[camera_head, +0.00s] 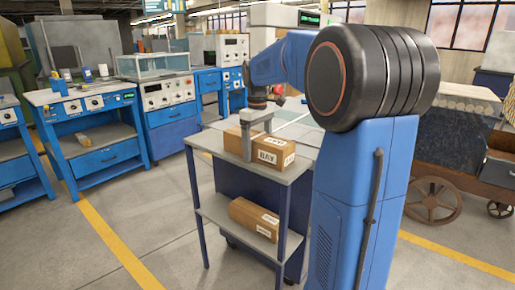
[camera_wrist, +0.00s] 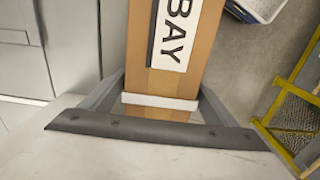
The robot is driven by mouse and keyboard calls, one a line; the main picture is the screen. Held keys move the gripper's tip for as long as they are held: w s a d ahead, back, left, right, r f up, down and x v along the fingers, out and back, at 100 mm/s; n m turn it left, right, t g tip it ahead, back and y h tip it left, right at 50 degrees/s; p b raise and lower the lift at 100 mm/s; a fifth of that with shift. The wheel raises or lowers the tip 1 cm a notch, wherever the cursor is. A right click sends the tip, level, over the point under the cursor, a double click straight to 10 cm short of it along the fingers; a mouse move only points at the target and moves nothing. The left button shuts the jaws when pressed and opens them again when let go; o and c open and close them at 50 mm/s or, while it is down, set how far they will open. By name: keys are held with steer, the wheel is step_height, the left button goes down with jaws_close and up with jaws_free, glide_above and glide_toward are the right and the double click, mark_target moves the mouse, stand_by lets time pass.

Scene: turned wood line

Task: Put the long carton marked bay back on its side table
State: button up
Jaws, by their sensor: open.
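The long brown carton marked BAY (camera_head: 271,152) lies on the grey top of a blue side table (camera_head: 222,141). My gripper (camera_head: 247,145) reaches down over the carton, with one grey finger showing in front of its near side. In the wrist view, the carton (camera_wrist: 160,82) runs up between the spread grey fingers of my gripper (camera_wrist: 160,113), its BAY label facing up. The jaws are open around it. The far finger is hidden in the head view, and I cannot tell whether either finger touches the carton.
A second brown carton (camera_head: 254,216) with white labels lies on the table's lower shelf. Blue workbenches (camera_head: 95,145) stand at the left. A rusty wheeled cart (camera_head: 455,175) is at the right. The floor between the benches and the table is clear, with yellow lines.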

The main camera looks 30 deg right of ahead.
step_height(320, 180, up, 12)
steer(key=shift+r, duration=0.1)
steer(key=s+a+f+m+t, duration=0.1)
steer(key=s+a+f, duration=0.3)
steer(key=s+a, duration=0.3)
steer(key=s+a+f+m+t, duration=0.15)
steer(key=s+a+f, duration=0.25)
steer(key=s, duration=0.6)
steer(key=s+a+f+t, duration=0.1)
steer(key=s+a+f, duration=0.1)
steer(key=s+f, duration=0.4)
steer(key=s+a+f+m+t, duration=0.1)
steer(key=s+a+f, duration=0.1)
steer(key=s+f, duration=0.5)
steer(key=shift+s+a+f, duration=0.15)
steer(key=shift+a+f, duration=0.25)
steer(key=shift+f, duration=0.1)
steer(key=shift+m, duration=0.25)
